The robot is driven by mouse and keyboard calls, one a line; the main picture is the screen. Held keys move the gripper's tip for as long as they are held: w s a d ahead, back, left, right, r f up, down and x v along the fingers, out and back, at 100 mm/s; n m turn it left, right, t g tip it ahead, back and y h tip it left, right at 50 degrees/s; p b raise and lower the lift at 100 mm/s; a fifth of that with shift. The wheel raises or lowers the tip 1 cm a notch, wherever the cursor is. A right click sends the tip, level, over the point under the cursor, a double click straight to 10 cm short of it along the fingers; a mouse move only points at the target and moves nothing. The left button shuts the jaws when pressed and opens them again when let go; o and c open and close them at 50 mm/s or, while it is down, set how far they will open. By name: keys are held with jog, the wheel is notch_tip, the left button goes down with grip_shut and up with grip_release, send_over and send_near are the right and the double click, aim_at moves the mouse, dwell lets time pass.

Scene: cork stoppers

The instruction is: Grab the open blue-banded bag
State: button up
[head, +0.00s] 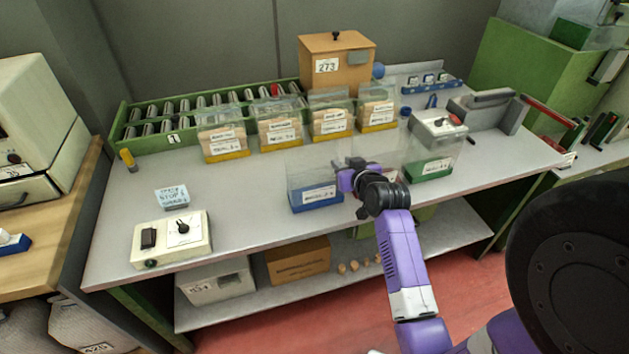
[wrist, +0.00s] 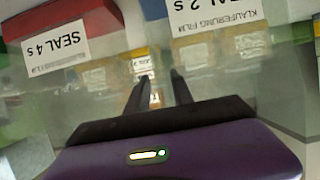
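The blue-banded bag (head: 317,196) is clear, with a blue base band and a white label, standing near the front middle of the table. It looks empty; I cannot make out its top edge clearly. My gripper (head: 345,165) is at the bag's right side in the head view. Its two dark fingers (wrist: 160,85) are apart in the wrist view, with no bag clearly between them. Whether they touch the bag I cannot tell.
A red-banded bag (wrist: 75,22) is beside it, mostly hidden by my arm in the head view. A green-banded bag (head: 430,170) stands to the right. Several filled yellow-banded bags (head: 281,143) stand behind. A switch box (head: 171,238) is front left; table between is clear.

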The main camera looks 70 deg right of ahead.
jog(key=shift+w+d+f, duration=0.1)
jog(key=shift+w+d, duration=0.05)
jog(key=shift+d, duration=0.05)
grip_shut()
dwell(1.3)
